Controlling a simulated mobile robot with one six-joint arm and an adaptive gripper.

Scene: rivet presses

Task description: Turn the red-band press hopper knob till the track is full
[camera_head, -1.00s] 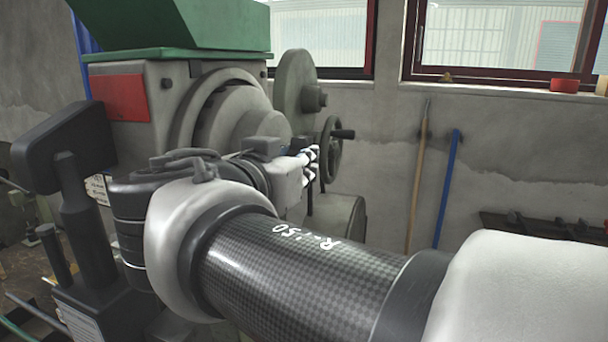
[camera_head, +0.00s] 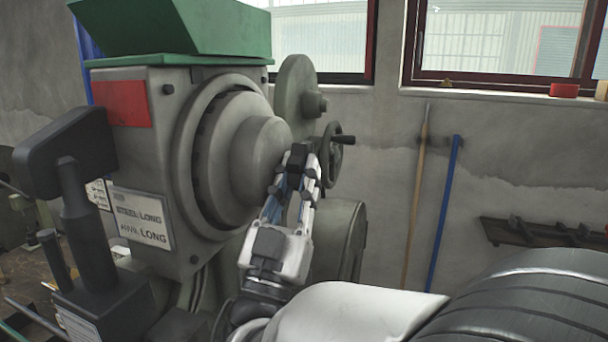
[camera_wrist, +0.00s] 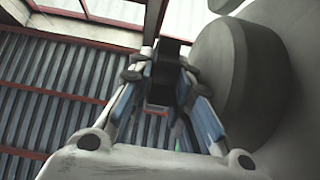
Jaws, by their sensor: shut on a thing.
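The press (camera_head: 150,165) fills the left of the head view, with a red band (camera_head: 122,103) on its upper front. A green hopper (camera_head: 225,28) sits on top. A round grey stepped drum (camera_head: 262,150) sticks out of its side; it also shows large at the right of the wrist view (camera_wrist: 235,75). My gripper (camera_head: 300,168) reaches up from below beside the drum. Its fingers are shut on a black block that looks like the knob (camera_head: 299,153); it shows between the fingertips in the wrist view (camera_wrist: 164,80). The track cannot be made out.
A handwheel (camera_head: 333,152) and a grey disc (camera_head: 296,95) stand just behind my gripper. A dark lever-like part (camera_head: 75,150) is at the left. A wooden pole (camera_head: 416,190) and a blue pole (camera_head: 446,205) lean on the back wall.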

